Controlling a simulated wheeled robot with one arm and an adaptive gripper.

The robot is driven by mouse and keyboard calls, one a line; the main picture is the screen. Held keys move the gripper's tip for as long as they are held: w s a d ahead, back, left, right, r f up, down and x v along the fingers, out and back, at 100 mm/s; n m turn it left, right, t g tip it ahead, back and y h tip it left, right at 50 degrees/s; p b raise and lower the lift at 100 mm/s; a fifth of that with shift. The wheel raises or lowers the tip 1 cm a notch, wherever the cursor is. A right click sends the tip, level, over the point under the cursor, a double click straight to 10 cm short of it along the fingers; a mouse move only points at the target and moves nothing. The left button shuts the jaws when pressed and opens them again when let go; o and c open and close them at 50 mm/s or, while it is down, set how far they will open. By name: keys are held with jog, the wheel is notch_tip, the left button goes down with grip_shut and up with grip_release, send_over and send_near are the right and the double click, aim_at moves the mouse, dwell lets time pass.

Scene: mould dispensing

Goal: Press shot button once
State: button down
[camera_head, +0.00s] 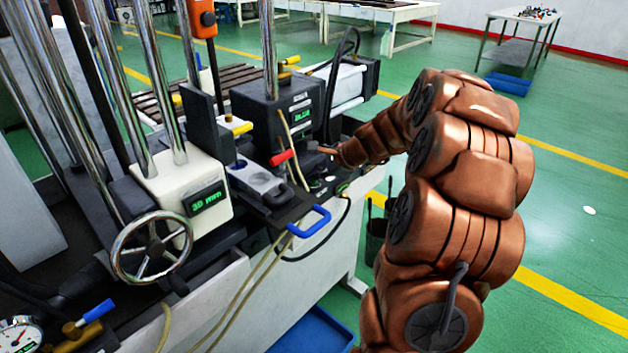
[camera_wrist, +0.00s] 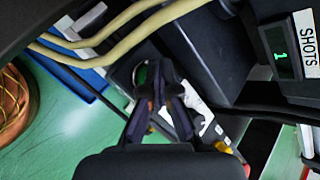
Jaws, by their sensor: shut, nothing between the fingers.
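My gripper (camera_wrist: 160,76) is shut and empty, with its fingertips together in the wrist view. A round green button (camera_wrist: 140,75) shows just beside and partly behind the fingertips, on a dark panel. I cannot tell whether the fingertips touch it. A counter display (camera_wrist: 281,50) labelled "SHOTS" reads 1 in green at the upper right of the wrist view. In the head view my gripper (camera_head: 322,150) is low beside the black machine block, over the panel at the bench's right end. The green button cannot be clearly made out there.
Yellow (camera_wrist: 222,146) and red (camera_wrist: 247,171) controls sit on the same panel. Pale hoses (camera_wrist: 110,35) pass near the fingers. Open green floor lies right.

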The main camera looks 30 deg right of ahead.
aim_at(315, 184)
dwell(0.4)
jog(key=shift+r+p, duration=0.3)
jog(key=shift+p, duration=0.25)
jog(key=shift+r+p, duration=2.35)
jog(key=shift+r, duration=0.7)
jog(key=shift+f, duration=0.1)
